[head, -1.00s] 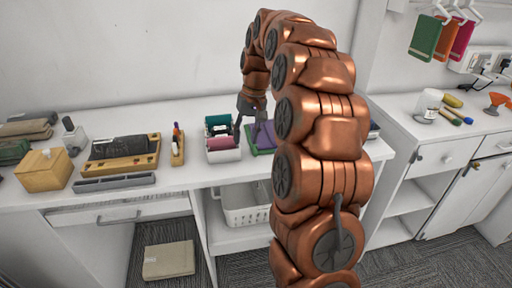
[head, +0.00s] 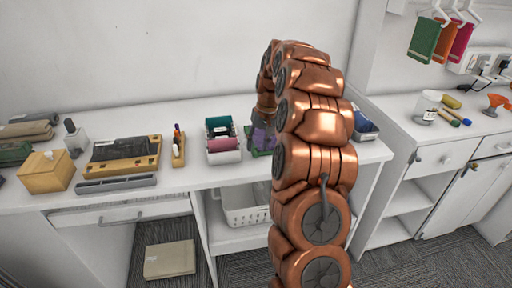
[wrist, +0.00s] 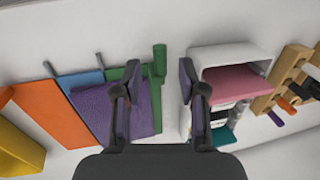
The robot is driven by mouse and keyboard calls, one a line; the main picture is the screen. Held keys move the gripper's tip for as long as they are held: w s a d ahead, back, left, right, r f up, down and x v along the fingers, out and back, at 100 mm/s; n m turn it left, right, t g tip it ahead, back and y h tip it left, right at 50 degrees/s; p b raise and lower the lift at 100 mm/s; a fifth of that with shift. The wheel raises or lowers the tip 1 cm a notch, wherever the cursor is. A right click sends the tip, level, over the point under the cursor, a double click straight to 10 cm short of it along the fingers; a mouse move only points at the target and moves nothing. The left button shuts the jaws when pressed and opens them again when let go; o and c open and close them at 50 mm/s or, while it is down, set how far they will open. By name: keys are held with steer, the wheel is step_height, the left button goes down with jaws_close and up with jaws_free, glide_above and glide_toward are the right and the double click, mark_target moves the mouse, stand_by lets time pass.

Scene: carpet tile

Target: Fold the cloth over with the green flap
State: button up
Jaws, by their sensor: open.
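The purple cloth (wrist: 98,106) lies on a folding board in the wrist view, over its blue panel (wrist: 84,80) and green flap (wrist: 122,73). An orange panel (wrist: 53,115) adjoins on the left. The green flap has a raised green bar (wrist: 159,62) at its right edge. My gripper (wrist: 160,94) is open and empty. Its left finger overlaps the cloth's right part in the picture; its right finger is beside the white holder. Contact cannot be told. In the head view my arm covers most of the board; a bit of purple cloth (head: 263,138) shows.
The white holder (wrist: 222,54) with pink and teal rolls stands close to the right of the green flap. Beyond it is a wooden pen holder (wrist: 291,72). A yellow object (wrist: 18,150) is at the left. A blue-topped box (head: 364,124) stands right of my arm.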

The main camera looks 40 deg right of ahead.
steer(key=shift+w+a+f, duration=0.15)
steer(key=shift+a+f, duration=0.05)
steer(key=shift+f, duration=0.9)
jaws_close()
